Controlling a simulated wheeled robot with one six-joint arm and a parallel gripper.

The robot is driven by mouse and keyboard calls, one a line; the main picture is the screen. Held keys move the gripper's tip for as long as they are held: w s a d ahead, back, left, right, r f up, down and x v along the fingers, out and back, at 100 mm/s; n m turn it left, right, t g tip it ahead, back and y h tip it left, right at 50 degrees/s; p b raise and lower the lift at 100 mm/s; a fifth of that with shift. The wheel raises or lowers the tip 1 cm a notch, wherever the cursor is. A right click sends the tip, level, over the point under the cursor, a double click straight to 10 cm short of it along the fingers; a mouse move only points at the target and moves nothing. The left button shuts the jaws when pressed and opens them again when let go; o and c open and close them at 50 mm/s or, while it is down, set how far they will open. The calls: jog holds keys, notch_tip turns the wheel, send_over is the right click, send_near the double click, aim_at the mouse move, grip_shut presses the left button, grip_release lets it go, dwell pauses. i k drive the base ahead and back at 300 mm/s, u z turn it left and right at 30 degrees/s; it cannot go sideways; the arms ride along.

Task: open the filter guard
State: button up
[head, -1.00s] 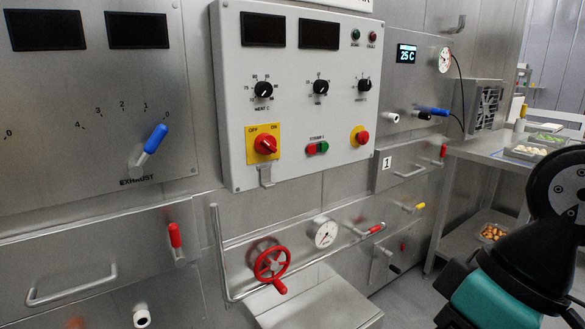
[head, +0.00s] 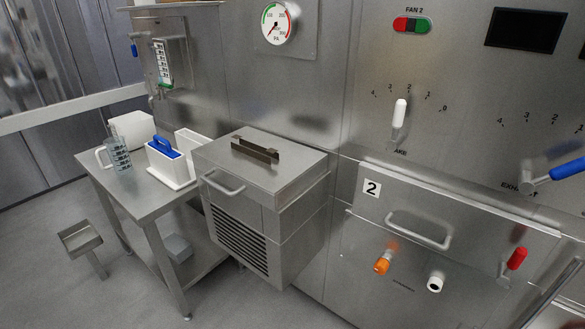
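No part is labelled as the filter guard, so I cannot tell for sure which one it is. A steel box (head: 295,215) with a louvred front (head: 238,238) stands out from the wall, left of centre in the head view. It has a bar handle (head: 222,186) on its upper front, and its front and lid look closed. To its right, a flat wall panel (head: 470,212) marked 2 has a wide bar handle (head: 418,232) and also looks closed. My gripper is not in view.
A steel table (head: 140,194) left of the box holds a measuring jug (head: 119,156) and a white holder with a blue-handled item (head: 165,148). A small pedal-like stand (head: 80,240) is on the floor. An orange knob (head: 382,265) and red-handled lever (head: 516,259) protrude below panel 2.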

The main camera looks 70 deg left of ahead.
aim_at(272, 185)
jog(key=u, duration=2.5)
jog(key=k, duration=1.1)
jog(key=u, duration=0.8)
jog(key=i, duration=1.35)
jog(key=z, duration=0.45)
